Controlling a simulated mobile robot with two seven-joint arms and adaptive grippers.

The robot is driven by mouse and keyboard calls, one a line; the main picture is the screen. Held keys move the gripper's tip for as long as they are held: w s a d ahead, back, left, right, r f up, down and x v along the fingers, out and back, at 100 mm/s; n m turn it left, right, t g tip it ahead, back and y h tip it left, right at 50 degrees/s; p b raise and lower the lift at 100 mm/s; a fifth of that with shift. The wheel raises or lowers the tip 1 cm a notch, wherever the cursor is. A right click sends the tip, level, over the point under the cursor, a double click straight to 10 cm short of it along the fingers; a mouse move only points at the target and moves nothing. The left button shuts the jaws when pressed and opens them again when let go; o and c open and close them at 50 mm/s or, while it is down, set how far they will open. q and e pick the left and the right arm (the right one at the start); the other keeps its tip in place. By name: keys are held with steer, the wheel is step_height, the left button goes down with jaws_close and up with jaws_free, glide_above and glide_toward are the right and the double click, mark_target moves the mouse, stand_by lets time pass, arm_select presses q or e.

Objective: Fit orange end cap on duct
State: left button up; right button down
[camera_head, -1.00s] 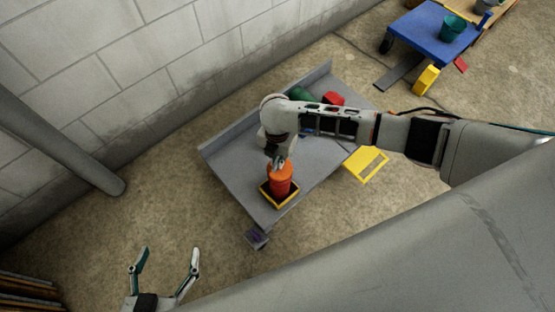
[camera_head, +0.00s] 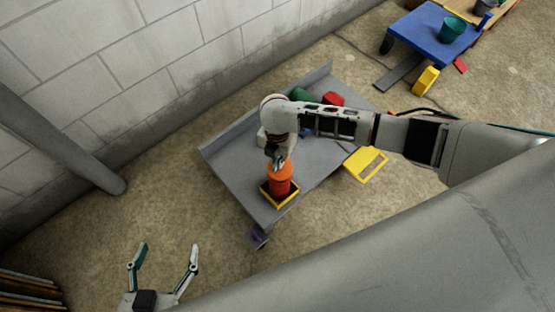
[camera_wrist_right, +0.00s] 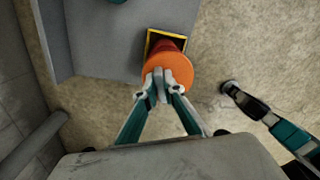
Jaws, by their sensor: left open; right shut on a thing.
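The orange end cap (camera_head: 281,173) is round and sits directly over a red cylinder (camera_head: 281,187). My right gripper (camera_head: 277,159) is shut on the cap from above. In the right wrist view, its fingertips (camera_wrist_right: 163,87) meet at the edge of the orange disc (camera_wrist_right: 172,64). The disc hides most of the red cylinder there, and I cannot tell whether the two touch. The cylinder stands in a black tray with a yellow rim (camera_head: 291,202). My left gripper (camera_head: 168,247) is open and empty at the lower left, well apart from the cap. I cannot tell which piece is the duct.
The grey cart (camera_head: 232,172) has a raised back edge; green (camera_head: 300,94) and red (camera_head: 333,99) items lie on it. A blue cart (camera_head: 425,37) stands farther back. A grey pipe (camera_head: 62,145) leans along the block wall.

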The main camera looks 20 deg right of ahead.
steer(key=shift+f+b, duration=0.3)
steer(key=shift+f, duration=0.4)
steer(key=c, duration=2.4)
jaws_free()
steer(key=shift+c, duration=0.2)
